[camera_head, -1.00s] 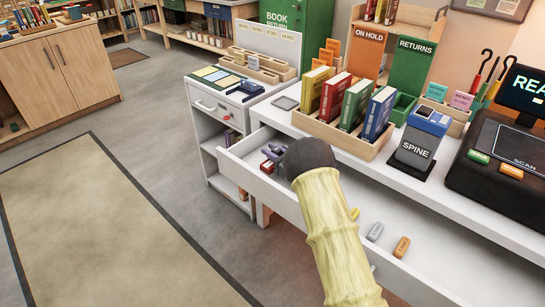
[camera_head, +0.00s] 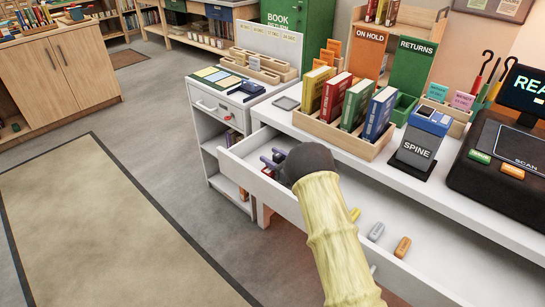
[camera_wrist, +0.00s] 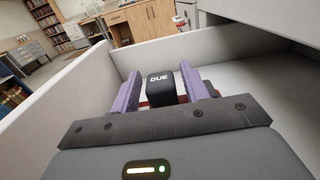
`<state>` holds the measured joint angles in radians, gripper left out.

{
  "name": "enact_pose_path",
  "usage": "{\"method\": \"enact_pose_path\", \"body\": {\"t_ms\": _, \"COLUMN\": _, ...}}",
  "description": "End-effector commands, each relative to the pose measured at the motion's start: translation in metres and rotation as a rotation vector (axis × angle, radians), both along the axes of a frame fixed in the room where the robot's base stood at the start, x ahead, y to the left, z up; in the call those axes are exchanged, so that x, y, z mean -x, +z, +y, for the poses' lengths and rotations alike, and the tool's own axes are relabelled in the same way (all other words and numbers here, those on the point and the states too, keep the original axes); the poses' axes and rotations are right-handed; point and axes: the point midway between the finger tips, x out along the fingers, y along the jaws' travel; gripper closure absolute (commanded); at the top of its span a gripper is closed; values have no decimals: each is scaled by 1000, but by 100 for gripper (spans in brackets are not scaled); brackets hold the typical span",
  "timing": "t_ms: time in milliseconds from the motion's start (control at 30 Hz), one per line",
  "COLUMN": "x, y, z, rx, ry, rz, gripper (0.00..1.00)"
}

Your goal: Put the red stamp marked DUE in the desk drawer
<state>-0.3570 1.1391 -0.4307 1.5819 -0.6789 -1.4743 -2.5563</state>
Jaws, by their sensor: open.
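The red stamp marked DUE (camera_wrist: 161,88) stands inside the open white desk drawer (camera_head: 250,185), near its left end. Its black block with white DUE lettering faces the wrist camera, and a little red shows low beside it. My gripper (camera_wrist: 161,84) is open, with one purple finger on each side of the stamp and a gap at both sides. In the head view my gripper (camera_head: 273,158) reaches down into the drawer; my dark wrist hides most of the stamp there. The drawer's wall also shows in the wrist view (camera_wrist: 65,105).
Yellow, grey and orange small blocks (camera_head: 376,232) lie farther right in the drawer. On the desktop above are a wooden book tray (camera_head: 340,140), a SPINE label device (camera_head: 415,150) and a black scanner (camera_head: 500,160). A white side cabinet (camera_head: 215,125) stands left of the drawer.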

Motion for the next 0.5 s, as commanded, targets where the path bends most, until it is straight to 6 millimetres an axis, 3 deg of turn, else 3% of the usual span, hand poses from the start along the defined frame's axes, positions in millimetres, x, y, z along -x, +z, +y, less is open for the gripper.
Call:
{"method": "enact_pose_path", "body": {"t_ms": 300, "x": 29, "y": 1, "z": -40, "rx": 1, "ry": -5, "rz": 3, "gripper": 55}}
{"method": "enact_pose_path", "body": {"t_ms": 500, "x": 42, "y": 0, "z": -56, "rx": 1, "ry": -2, "rz": 2, "gripper": 55}}
